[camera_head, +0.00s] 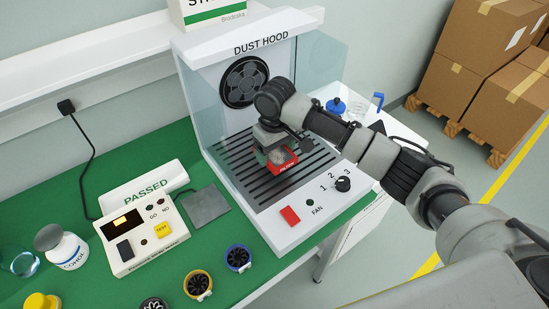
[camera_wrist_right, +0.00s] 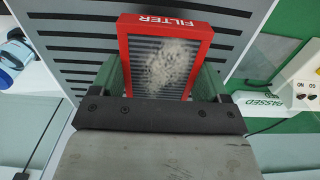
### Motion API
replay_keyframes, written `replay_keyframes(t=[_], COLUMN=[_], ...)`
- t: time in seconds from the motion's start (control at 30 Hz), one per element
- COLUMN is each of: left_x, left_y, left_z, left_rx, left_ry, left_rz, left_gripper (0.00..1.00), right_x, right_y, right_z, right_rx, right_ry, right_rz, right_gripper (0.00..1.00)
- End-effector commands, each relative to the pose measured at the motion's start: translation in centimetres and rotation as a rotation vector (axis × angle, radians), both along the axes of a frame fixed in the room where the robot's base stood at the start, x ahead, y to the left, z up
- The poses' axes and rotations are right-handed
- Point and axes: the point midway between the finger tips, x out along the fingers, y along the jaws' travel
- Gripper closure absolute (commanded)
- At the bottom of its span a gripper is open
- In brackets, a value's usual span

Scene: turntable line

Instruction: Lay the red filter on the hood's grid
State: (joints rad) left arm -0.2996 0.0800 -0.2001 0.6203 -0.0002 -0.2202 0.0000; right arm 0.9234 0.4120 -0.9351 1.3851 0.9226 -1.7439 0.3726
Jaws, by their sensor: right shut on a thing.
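The red filter (camera_head: 282,162) is in my right gripper (camera_head: 273,155), over the slotted grid (camera_head: 262,180) of the dust hood. In the right wrist view the filter (camera_wrist_right: 165,52) is a red frame with pale dust on its dark pleats, and the word FILTER on its far edge. The right gripper (camera_wrist_right: 160,88) is shut on it, with a green finger on each side. The grid (camera_wrist_right: 75,35) shows behind the filter. I cannot tell whether the filter touches the grid. My left gripper is not in view.
The dust hood (camera_head: 300,215) has clear side panels, a fan, a red switch (camera_head: 290,215) and a knob (camera_head: 343,184). Left of it, on the green table, are a grey pad (camera_head: 209,206), a tester box (camera_head: 140,238), small round fans (camera_head: 238,257) and a white bottle (camera_head: 62,246).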

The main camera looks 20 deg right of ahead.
Motion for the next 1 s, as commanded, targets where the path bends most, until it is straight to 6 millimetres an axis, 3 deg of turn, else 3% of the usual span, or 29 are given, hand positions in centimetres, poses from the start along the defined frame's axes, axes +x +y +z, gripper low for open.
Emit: replay_keyframes(t=[0.33, 0.73, 0.77, 0.8, 0.9, 1.0], left_x=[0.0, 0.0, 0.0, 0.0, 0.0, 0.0], left_y=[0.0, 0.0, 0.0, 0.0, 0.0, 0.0], left_z=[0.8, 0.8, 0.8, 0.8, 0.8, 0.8], left_rx=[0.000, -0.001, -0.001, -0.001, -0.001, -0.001], left_ry=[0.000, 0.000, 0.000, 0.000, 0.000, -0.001], left_rz=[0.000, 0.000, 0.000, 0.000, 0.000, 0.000], left_gripper=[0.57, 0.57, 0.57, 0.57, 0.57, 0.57], right_x=[0.1, 0.1, 0.1, 0.1, 0.1, 0.1], right_y=[0.1, 0.1, 0.1, 0.1, 0.1, 0.1], right_z=[-3.8, -4.4, -4.4, -4.4, -4.4, -4.4], right_rx=[-0.002, 0.000, -0.001, -0.001, -0.001, -0.001], right_ry=[0.002, 0.000, 0.000, 0.000, 0.000, 0.000], right_rz=[-0.001, 0.000, 0.000, 0.000, 0.000, 0.000], right_gripper=[0.48, 0.48, 0.21, 0.15, 0.00, 0.00])
